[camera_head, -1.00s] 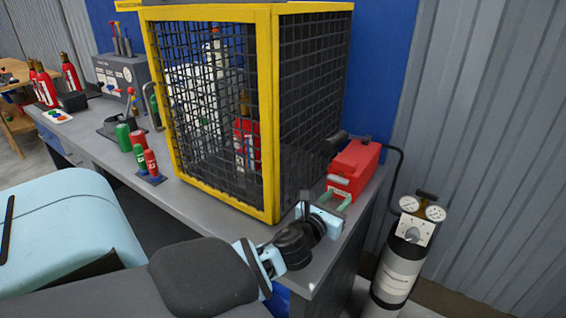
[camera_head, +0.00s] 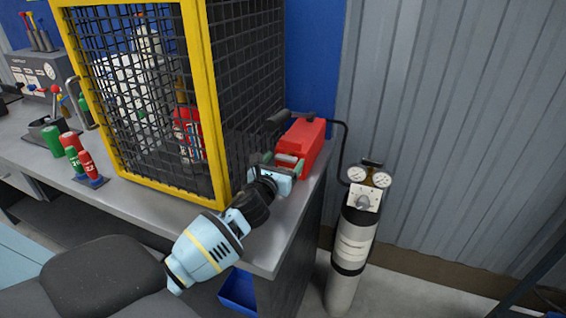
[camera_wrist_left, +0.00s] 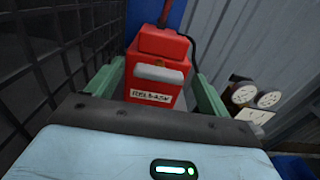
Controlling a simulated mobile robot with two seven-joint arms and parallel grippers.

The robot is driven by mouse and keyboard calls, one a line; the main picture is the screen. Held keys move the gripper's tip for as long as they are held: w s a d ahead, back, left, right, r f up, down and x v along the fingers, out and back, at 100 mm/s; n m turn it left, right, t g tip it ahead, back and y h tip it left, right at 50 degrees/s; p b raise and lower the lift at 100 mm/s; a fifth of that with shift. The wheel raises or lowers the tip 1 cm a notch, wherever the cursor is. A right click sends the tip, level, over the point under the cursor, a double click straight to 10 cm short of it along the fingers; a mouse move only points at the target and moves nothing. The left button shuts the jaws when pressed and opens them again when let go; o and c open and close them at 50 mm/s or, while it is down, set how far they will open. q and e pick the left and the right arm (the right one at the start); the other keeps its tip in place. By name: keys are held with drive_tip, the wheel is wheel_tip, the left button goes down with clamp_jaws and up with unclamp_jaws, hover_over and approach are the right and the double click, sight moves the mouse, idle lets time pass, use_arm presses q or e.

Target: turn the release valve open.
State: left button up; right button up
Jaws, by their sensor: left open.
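The release valve is a red box (camera_head: 306,137) labelled RELEASE, on the right end of the bench beside the cage. In the left wrist view the red box (camera_wrist_left: 158,55) stands straight ahead, with a pale grey bar (camera_wrist_left: 160,73) across its face above the label. My left gripper (camera_head: 287,163) is open and empty at the box's front. Its green fingers (camera_wrist_left: 159,88) show on either side of the box in the wrist view; I cannot tell whether they touch it. My right gripper is not in view.
A yellow-framed mesh cage (camera_head: 213,100) with a red extinguisher inside stands close to the left of my gripper. A grey cylinder with gauges (camera_head: 355,240) stands on the floor to the right, joined by a black hose. Red and green canisters (camera_head: 75,150) stand on the bench at left.

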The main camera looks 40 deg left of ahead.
use_arm(q)
drive_tip(key=shift+w, duration=0.1)
drive_tip(key=shift+c, duration=0.3)
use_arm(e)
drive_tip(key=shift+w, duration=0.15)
use_arm(q)
drive_tip(key=c, duration=0.9)
drive_tip(key=shift+c, duration=0.2)
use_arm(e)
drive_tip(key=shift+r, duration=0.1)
use_arm(q)
drive_tip(key=shift+n, duration=0.3)
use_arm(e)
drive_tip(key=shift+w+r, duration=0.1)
use_arm(q)
drive_tip(key=shift+r+n, duration=0.1)
drive_tip(key=shift+n, duration=0.5)
drive_tip(key=shift+a+n+p, duration=0.1)
drive_tip(key=shift+n+p, duration=0.35)
drive_tip(key=shift+n, duration=2.25)
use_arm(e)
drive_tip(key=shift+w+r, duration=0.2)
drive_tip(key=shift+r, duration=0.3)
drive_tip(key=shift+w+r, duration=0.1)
use_arm(q)
drive_tip(key=o, duration=1)
